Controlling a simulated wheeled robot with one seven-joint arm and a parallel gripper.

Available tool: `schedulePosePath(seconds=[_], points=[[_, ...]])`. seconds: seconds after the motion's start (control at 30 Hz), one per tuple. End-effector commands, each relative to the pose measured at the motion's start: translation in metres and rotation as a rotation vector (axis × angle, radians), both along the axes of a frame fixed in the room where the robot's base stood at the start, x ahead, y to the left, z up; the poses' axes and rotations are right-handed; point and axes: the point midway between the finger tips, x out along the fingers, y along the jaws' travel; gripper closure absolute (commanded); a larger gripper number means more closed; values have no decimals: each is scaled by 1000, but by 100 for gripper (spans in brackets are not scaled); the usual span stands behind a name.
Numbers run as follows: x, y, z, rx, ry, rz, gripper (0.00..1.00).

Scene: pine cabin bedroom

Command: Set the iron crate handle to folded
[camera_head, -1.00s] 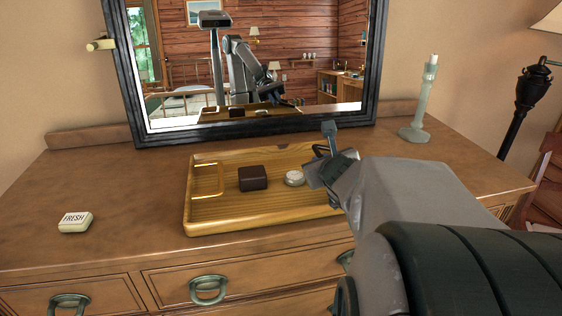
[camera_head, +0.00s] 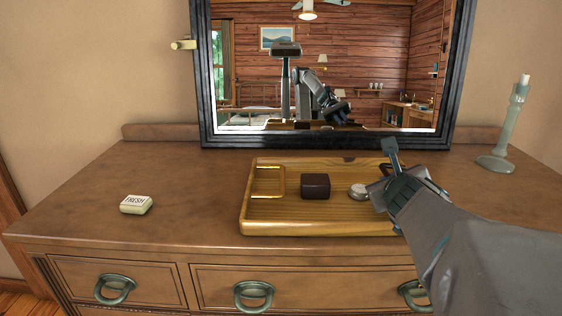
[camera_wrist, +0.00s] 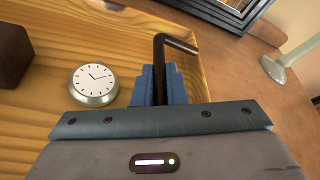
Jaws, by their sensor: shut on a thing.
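The crate is a shallow wooden tray (camera_head: 318,228) on the dresser top. Its iron handle is a dark bar with a bent corner (camera_wrist: 181,43), at the crate's right end in the head view. My gripper (camera_head: 386,182) is at that end, and in the wrist view its two blue-grey fingers (camera_wrist: 159,88) are closed on one side of the bar. The bar stands up between the fingers and turns right at its corner. The handle's far side and pivots are hidden. A brass handle (camera_head: 268,195) is at the crate's left end.
Inside the crate are a dark brown block (camera_head: 315,186) and a round watch-like dial (camera_wrist: 93,83), close to my fingers. A soap bar (camera_head: 136,204) lies left. A mirror (camera_head: 455,75) stands behind, and a pale candlestick (camera_head: 508,125) at the right. Dresser top left of the crate is mostly clear.

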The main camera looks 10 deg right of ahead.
Motion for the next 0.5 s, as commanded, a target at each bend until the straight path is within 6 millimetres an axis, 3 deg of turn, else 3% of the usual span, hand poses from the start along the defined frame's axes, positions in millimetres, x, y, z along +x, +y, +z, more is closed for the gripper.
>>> schedulePosePath(seconds=[0.07,0.1,0.17,0.2,0.5], points=[[0,0,0,0,1,-1,100],[0,0,0,0,-1,-1,86],[0,0,0,0,-1,-1,69],[0,0,0,0,-1,-1,67],[0,0,2,0,-1,0,67]])
